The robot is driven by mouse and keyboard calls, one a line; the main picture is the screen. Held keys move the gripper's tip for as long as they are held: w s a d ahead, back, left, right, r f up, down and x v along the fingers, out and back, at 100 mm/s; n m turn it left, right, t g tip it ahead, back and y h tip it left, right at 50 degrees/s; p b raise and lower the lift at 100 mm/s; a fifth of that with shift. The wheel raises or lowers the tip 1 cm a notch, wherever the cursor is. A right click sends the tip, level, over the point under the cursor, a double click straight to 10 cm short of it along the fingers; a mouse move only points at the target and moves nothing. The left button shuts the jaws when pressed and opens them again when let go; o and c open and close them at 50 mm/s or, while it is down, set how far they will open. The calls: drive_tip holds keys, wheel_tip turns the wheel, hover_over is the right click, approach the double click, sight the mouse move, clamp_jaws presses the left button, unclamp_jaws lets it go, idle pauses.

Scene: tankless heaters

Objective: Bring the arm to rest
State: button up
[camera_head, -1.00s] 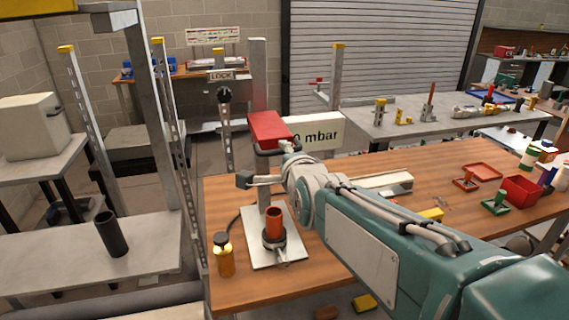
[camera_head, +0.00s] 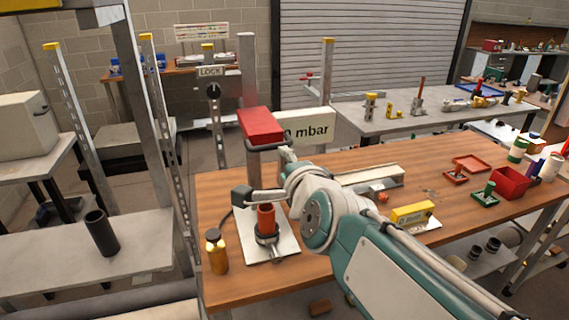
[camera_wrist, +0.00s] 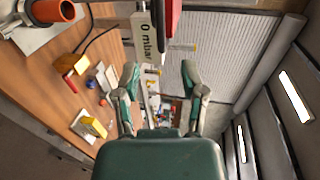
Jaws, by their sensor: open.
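My gripper (camera_wrist: 163,88) is open in the wrist view, with its two teal and grey fingers spread apart and nothing between them. In the head view my teal and grey arm (camera_head: 380,262) reaches from the lower right over the wooden workbench (camera_head: 330,278), its bent joint above the bench. I cannot make out the fingers clearly in that view. A red box (camera_head: 262,126) on a post stands close behind the arm's far end. An orange-red cylinder (camera_head: 267,218) stands upright in a holder on a metal plate, close beside the arm's far end.
A gold bottle (camera_head: 217,252) stands at the bench's left edge. A yellow block (camera_head: 412,213), a red bin (camera_head: 511,183) and a green-based part (camera_head: 486,193) sit to the right. A "mbar" sign (camera_head: 308,130) stands behind. A black tube (camera_head: 101,233) stands on the left table.

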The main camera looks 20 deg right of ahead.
drive_tip(key=s+f+n+g, duration=1)
drive_tip(key=s+f+n, duration=0.4)
drive_tip(key=s+n, duration=0.2)
drive_tip(key=shift+d+n, duration=0.25)
drive_tip(key=shift+n, duration=0.75)
drive_tip(key=shift+w+f, duration=0.1)
idle(1.1)
